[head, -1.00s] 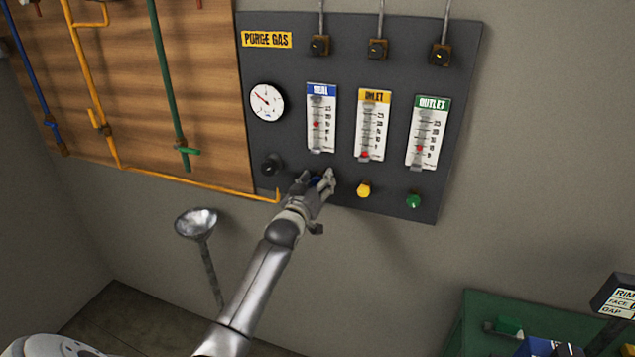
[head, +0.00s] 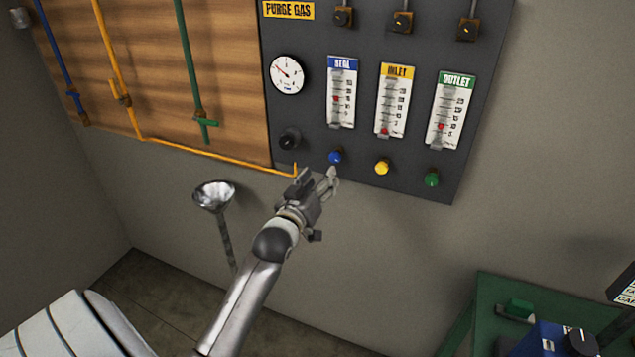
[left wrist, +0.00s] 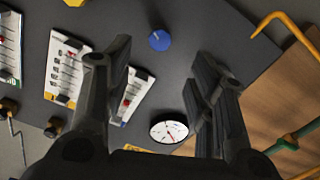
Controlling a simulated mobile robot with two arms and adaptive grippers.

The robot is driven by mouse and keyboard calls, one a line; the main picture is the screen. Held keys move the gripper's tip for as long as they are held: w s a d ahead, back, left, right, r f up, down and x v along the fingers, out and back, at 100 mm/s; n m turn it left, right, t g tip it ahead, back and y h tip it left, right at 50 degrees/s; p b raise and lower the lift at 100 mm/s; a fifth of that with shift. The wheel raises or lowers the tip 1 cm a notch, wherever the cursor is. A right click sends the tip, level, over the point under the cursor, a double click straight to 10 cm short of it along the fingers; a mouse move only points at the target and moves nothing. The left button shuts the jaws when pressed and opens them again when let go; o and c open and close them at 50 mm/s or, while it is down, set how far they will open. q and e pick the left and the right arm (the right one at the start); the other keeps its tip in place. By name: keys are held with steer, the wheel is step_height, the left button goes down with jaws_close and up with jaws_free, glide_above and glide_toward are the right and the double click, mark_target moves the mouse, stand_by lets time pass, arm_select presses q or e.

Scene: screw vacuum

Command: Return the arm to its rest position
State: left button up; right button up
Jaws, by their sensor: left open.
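My left arm comes in from the bottom of the head view. Its left gripper (head: 318,184) is open and empty, just below the blue knob (head: 335,157) on the dark purge gas panel (head: 370,60). In the left wrist view the open fingers (left wrist: 165,85) stand apart, with the blue knob (left wrist: 159,40) beyond them and nothing held. The gripper is clear of the knob. My right gripper is not in view.
The panel holds a round gauge (head: 287,74), a black knob (head: 289,138), a yellow knob (head: 382,167) and a green knob (head: 432,179). A metal funnel (head: 214,194) stands left of my arm. A green bench (head: 490,300) is at lower right.

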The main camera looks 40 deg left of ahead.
arm_select(q)
steer(key=shift+s+d, duration=0.1)
steer(key=shift+s, duration=0.2)
stand_by(0.4)
